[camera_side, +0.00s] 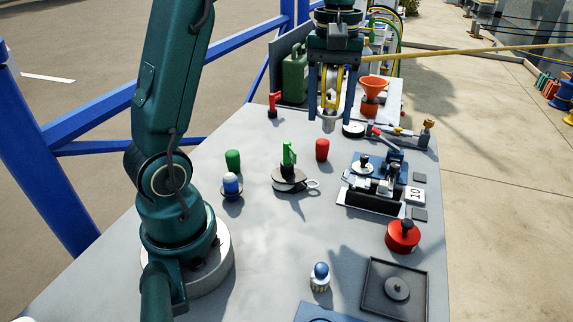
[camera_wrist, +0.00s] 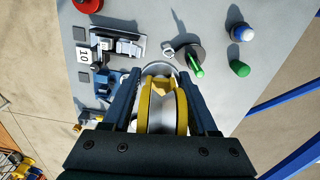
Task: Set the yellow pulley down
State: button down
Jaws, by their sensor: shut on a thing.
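My gripper (camera_side: 331,108) is over the far part of the grey table (camera_side: 290,235), pointing down. It is shut on the yellow pulley (camera_side: 332,80), which stands upright between the two fingers. In the wrist view, the pulley (camera_wrist: 161,110) shows yellow side plates around a pale wheel, with a finger on each side. A silvery round part shows just beyond the pulley there, and a grey metal piece shows below the fingers in the side view. I cannot tell whether it belongs to the pulley or whether it touches the table.
An orange funnel (camera_side: 372,90) and a green jerrycan (camera_side: 295,75) are behind. A dark square tray (camera_side: 376,306) is at the front right. The middle foreground is mostly clear.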

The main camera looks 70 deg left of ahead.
jog(key=s+d+f+m, duration=0.1)
jog(key=s+d+m, duration=0.3)
jog(key=m, duration=0.4)
jog(key=s+a+f+n, duration=0.3)
jog(key=a+f+n, duration=0.1)
jog(key=n, duration=0.3)
jog(key=w+d+f, duration=0.1)
jog(key=d+f, duration=0.1)
jog(key=d, duration=0.1)
jog(key=w+d+f, duration=0.1)
jog(key=d+f, duration=0.1)
jog(key=d, duration=0.2)
jog(key=w+d+f, duration=0.1)
jog(key=d+f, duration=0.1)
jog(key=d, duration=0.1)
jog(key=shift+d+f, duration=0.2)
jog(key=shift+d, duration=0.2)
jog(key=shift+d+f, duration=0.1)
jog(key=shift+f, duration=2)
jog(key=shift+f, duration=0.1)
jog(key=shift+c, duration=0.9)
grip_release()
